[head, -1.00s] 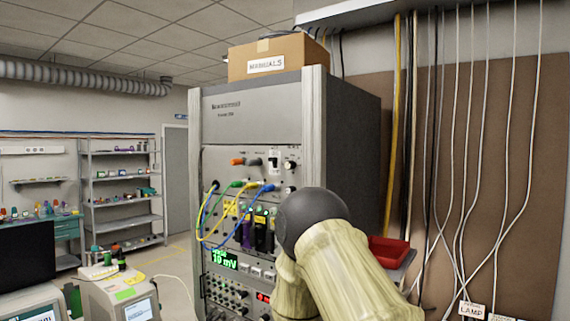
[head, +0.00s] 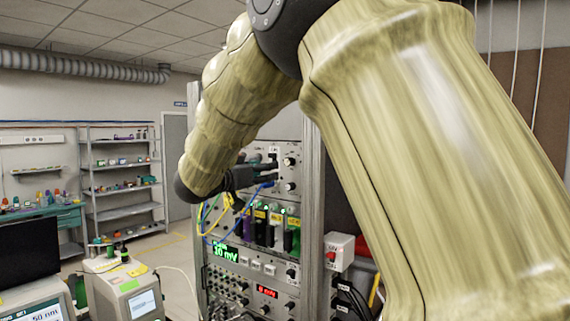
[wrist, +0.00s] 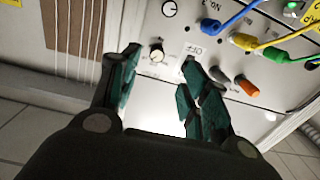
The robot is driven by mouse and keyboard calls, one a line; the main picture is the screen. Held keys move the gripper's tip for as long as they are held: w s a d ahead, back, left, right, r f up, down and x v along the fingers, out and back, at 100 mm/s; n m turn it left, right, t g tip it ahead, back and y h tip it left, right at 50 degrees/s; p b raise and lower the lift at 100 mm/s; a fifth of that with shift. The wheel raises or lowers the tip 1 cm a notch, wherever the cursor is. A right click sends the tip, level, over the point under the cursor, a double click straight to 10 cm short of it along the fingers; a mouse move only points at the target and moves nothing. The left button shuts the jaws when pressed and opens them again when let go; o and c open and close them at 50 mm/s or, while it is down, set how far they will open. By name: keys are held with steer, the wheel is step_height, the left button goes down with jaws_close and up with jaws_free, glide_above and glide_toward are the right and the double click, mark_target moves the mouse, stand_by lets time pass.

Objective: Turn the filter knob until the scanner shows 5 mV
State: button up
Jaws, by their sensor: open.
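The instrument rack has two small round knobs at the upper right of its panel, an upper one (head: 290,161) and a lower one (head: 291,187). I cannot read which is the filter knob. My gripper (head: 274,172) is open and empty in front of the panel, just left of these knobs in the head view. In the wrist view, one knob (wrist: 156,55) appears between the open fingertips (wrist: 160,62). Another knob (wrist: 169,9) lies beyond it. Contact cannot be told.
A white label (wrist: 195,50) and an orange plug (wrist: 247,86) are close to the right finger in the wrist view. Blue, yellow and green cables (head: 215,222) hang below my gripper. A box with a red button (head: 339,252) is right of the rack.

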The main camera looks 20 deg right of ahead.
mark_target(287, 162)
steer(key=p+x, duration=0.1)
steer(key=x, duration=0.2)
steer(key=r+p+x, duration=0.1)
steer(key=p+x, duration=0.1)
steer(key=x, duration=0.1)
steer(key=p+x, duration=0.1)
steer(key=x, duration=0.2)
steer(key=shift+r+p, duration=0.15)
steer(key=shift+p, duration=0.2)
steer(key=shift+p+x, duration=0.3)
steer(key=shift+x, duration=0.5)
jaws_close()
